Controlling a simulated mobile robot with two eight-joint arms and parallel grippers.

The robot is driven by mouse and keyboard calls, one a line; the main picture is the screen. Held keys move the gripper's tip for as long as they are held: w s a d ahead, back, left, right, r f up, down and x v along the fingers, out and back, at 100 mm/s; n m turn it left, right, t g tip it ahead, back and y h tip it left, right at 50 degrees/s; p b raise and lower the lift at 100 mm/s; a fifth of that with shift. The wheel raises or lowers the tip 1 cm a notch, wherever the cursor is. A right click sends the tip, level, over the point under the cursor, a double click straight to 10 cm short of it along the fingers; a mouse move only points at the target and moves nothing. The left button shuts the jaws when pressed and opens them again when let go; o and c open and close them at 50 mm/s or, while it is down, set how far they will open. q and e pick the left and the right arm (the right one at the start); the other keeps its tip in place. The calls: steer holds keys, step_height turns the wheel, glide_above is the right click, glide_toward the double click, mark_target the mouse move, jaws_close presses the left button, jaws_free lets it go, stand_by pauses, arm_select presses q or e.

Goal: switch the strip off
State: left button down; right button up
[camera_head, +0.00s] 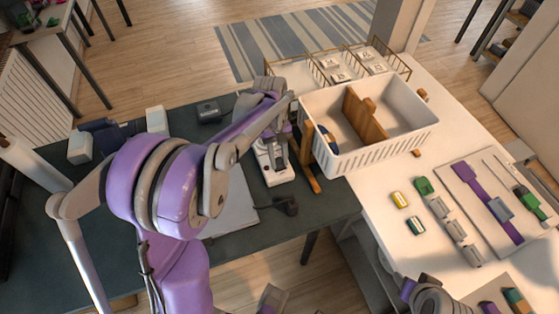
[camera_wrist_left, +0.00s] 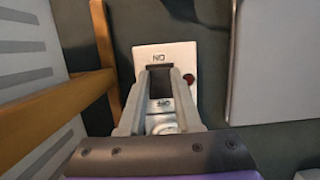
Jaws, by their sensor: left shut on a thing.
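The white power strip (camera_head: 275,172) lies on the dark table, beside the wooden frame of the white basket. In the left wrist view the strip (camera_wrist_left: 185,57) shows a black rocker switch (camera_wrist_left: 160,84), with ON printed at its far end and OFF at its near end. A dark red lamp sits to the right of the switch. My left gripper (camera_wrist_left: 161,72) is over the strip, its two fingers on either side of the switch and shut on it. It also shows in the head view (camera_head: 278,132), where its fingertips are partly hidden. My right gripper's fingers are out of view.
A white basket (camera_head: 392,140) with a wooden divider stands right of the strip. A wooden bar (camera_wrist_left: 104,45) runs close left of my fingers. A grey panel (camera_wrist_left: 275,70) lies to the right. A black plug (camera_head: 286,205) lies near the strip's front end.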

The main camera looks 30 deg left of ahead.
arm_select(q)
steer(key=c, duration=0.6)
jaws_free()
steer(key=v, duration=1.1)
steer(key=shift+p, duration=0.4)
steer(key=shift+s, duration=0.1)
steer(key=s+d+f+m+t+y+p, duration=0.1)
steer(key=s+d+m+t, duration=0.2)
steer(key=s, duration=0.5)
steer(key=s+d+f+m+t+y+p, duration=0.1)
steer(key=s+d+m+t+p, duration=0.1)
steer(key=s+d+m+t, duration=0.2)
steer(key=s+d+m, duration=0.1)
steer(key=s+m, duration=0.2)
steer(key=s, duration=0.2)
steer(key=shift+d+f, duration=0.4)
